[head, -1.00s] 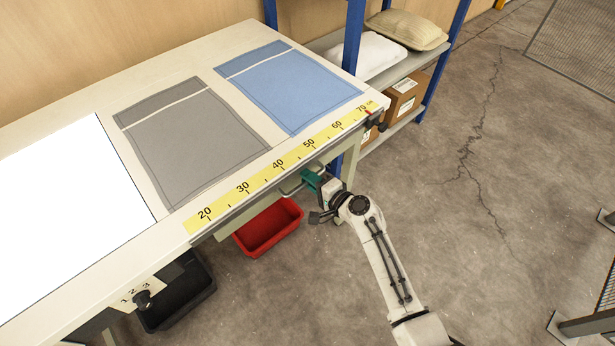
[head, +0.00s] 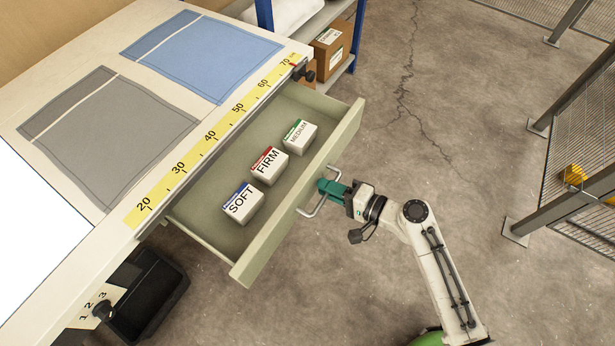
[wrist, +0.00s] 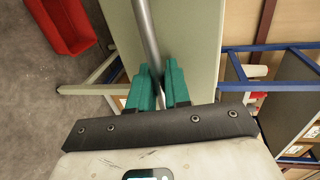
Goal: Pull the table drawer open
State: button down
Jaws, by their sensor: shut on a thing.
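The table drawer (head: 246,262) stands well out from under the table top (head: 128,212) in the head view. Three small boxes lie in it, labelled SOFT (head: 241,203), FIRM (head: 269,165) and MEDIUM (head: 299,137). A metal bar handle (head: 311,211) is on the drawer's front. My gripper (head: 328,187) is at the handle, outside the drawer front. In the wrist view its green fingers (wrist: 160,88) are shut on the handle bar (wrist: 147,35), which runs between them. The drawer front (wrist: 195,45) fills the middle behind them.
A black bin (head: 140,300) stands below the table at the left. A red bin (wrist: 68,22) shows in the wrist view. A shelf with a cardboard box (head: 331,50) is at the back. Bare floor lies right of the drawer, with a mesh fence (head: 585,140) beyond.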

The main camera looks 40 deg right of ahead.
jog(key=shift+f+v, duration=0.15)
jog(key=shift+v, duration=0.7)
jog(key=shift+f+v, duration=0.2)
jog(key=shift+v, duration=0.6)
jog(key=c, duration=1.2)
grip_release()
jog(key=shift+c, duration=0.2)
jog(key=b+v, duration=0.1)
jog(key=v, duration=1)
jog(key=shift+b, duration=0.3)
jog(key=shift+f, duration=0.1)
